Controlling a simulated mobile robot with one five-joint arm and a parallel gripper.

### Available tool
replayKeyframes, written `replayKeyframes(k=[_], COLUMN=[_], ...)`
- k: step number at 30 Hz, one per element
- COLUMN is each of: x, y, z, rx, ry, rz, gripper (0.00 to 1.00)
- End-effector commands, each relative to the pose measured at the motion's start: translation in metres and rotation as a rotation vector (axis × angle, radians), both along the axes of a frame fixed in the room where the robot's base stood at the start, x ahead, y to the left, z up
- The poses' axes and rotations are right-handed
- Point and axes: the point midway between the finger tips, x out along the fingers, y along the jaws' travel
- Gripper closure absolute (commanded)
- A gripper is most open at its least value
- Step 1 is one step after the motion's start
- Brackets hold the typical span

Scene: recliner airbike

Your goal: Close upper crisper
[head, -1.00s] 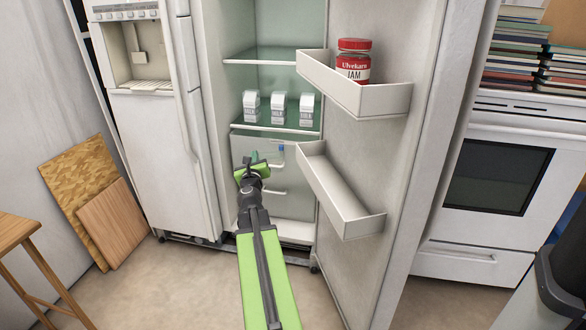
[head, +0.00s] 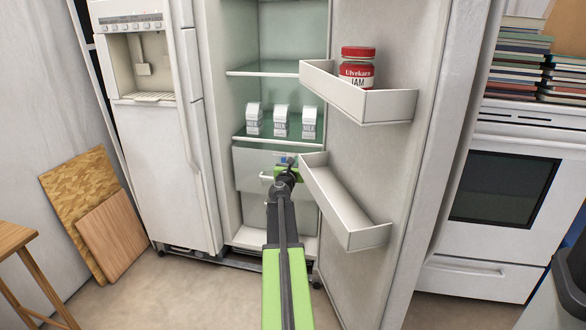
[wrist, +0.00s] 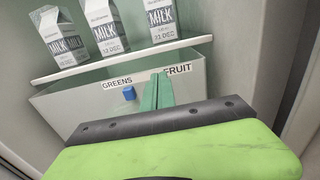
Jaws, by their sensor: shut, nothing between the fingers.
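The upper crisper (head: 250,165) is a pale grey drawer under the shelf with the milk cartons in the open fridge. Its light handle (head: 267,177) shows just left of my gripper in the head view. In the wrist view the crisper front (wrist: 75,115) bears the labels GREENS and FRUIT and a small blue block (wrist: 129,93). How far the drawer stands out is hard to tell. My gripper (head: 286,162) is in front of its right part. The green fingers (wrist: 158,85) are shut and empty, close to the front by the FRUIT label. Contact cannot be made out.
The open fridge door on the right carries a lower bin (head: 345,200) close beside my arm and an upper bin (head: 362,103) with a jam jar (head: 357,66). Several milk cartons (head: 280,122) stand on the shelf above. The closed freezer door (head: 160,170) is at left.

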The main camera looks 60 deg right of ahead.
Motion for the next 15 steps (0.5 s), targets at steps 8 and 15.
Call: replayKeyframes(k=[8, 15], x=[0.008, 0.009], y=[-0.025, -0.025], z=[0.000, 0.000], rx=[0.001, 0.001], ry=[0.000, 0.000], rz=[0.000, 0.001], gripper=[1.00, 1.00])
